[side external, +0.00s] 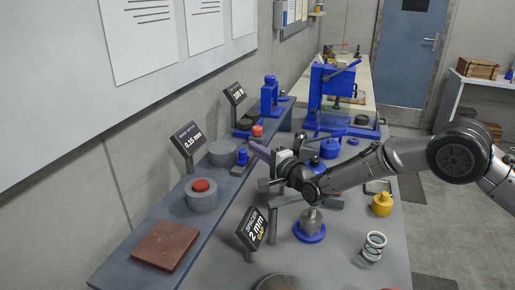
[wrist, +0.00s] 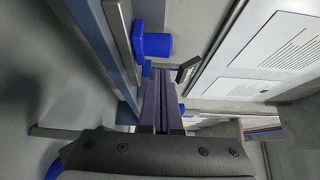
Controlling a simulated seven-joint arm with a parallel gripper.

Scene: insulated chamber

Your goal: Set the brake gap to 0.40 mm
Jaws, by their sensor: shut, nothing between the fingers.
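My gripper (side external: 258,151) is shut and empty, held above the bench with its purple fingers pointing left toward the wall. In the wrist view its two fingers (wrist: 162,85) lie side by side. No part plainly labelled as a brake, and no 0.40 mm marking, can be made out. A sign reading 0.15 mm (side external: 187,140) stands on the raised shelf by a grey disc (side external: 222,153). A grey cylinder with a red top (side external: 202,195) is nearer. A sign reading SPACER 2 mm GAP (side external: 252,229) stands on the lower bench.
A blue press (side external: 331,95) stands at the back. A metal cylinder on a blue base (side external: 310,229), a spring (side external: 371,246) and a yellow weight (side external: 382,204) stand on the front bench. A brown plate (side external: 166,245) lies on the shelf. A blue part (wrist: 153,44) shows beside the fingers.

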